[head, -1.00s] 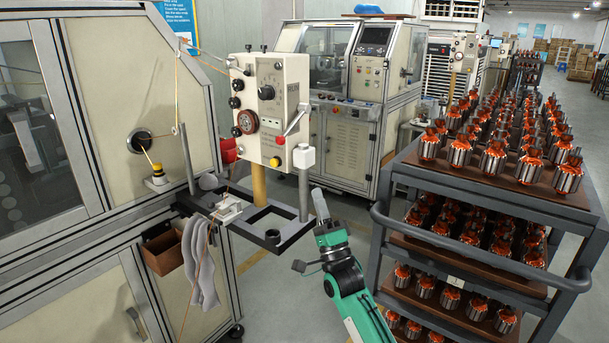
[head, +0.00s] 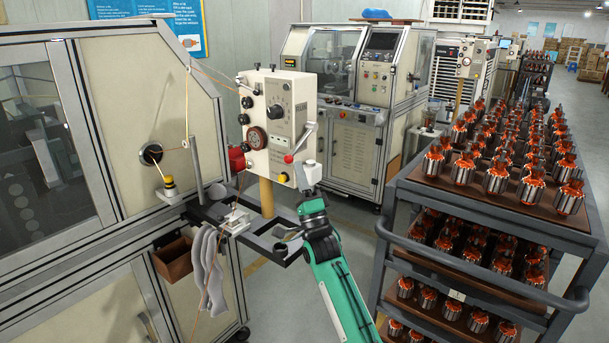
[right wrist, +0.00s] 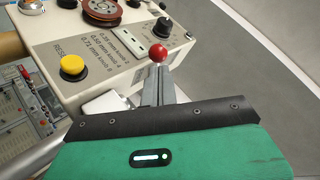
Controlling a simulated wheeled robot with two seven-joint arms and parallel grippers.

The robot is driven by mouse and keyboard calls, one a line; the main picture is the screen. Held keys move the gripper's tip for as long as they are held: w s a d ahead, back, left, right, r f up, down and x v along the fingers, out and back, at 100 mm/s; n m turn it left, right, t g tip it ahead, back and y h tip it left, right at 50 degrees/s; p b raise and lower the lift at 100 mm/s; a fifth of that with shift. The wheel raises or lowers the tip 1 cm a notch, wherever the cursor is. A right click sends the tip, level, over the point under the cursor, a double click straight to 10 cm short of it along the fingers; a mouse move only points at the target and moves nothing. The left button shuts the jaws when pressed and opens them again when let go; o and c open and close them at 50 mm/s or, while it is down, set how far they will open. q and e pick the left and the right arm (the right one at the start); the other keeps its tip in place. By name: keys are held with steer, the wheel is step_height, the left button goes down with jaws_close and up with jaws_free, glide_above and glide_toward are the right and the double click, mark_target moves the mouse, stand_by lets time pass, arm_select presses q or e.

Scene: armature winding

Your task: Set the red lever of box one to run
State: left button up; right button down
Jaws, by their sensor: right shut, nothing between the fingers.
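The control box (head: 275,120) is cream-coloured, with knobs, a dial and a yellow button. In the right wrist view the red ball (right wrist: 157,52) sits right at the tips of the closed grey fingers (right wrist: 157,75). I cannot tell whether they touch. The lever's arm is mostly hidden there. My left gripper is not in view.
A yellow button (right wrist: 73,66) is left of the fingers on the same panel. A dark tray frame (head: 275,248) lies under the box. A cart (head: 480,207) loaded with armatures stands to the right. The winding machine (head: 150,100) fills the left side.

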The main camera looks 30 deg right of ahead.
steer(key=shift+s+a+r+m+g+h+p, duration=0.15)
steer(key=shift+m+g+h+p, duration=0.1)
steer(key=shift+m+h, duration=0.15)
steer(key=shift+w+a+r+m+g+h+p, duration=0.1)
steer(key=shift+r+m+g+h+p, duration=0.05)
steer(key=shift+m+h+p, duration=0.2)
steer(key=shift+s+r, duration=0.1)
step_height(320, 180, up, 9)
steer(key=a+m+g+h+p, duration=0.2)
steer(key=m+h+p, duration=0.1)
steer(key=m+p, duration=0.1)
steer(key=shift+s+a+h+p, duration=0.35)
steer(key=shift+s, duration=0.1)
steer(key=shift+f, duration=0.2)
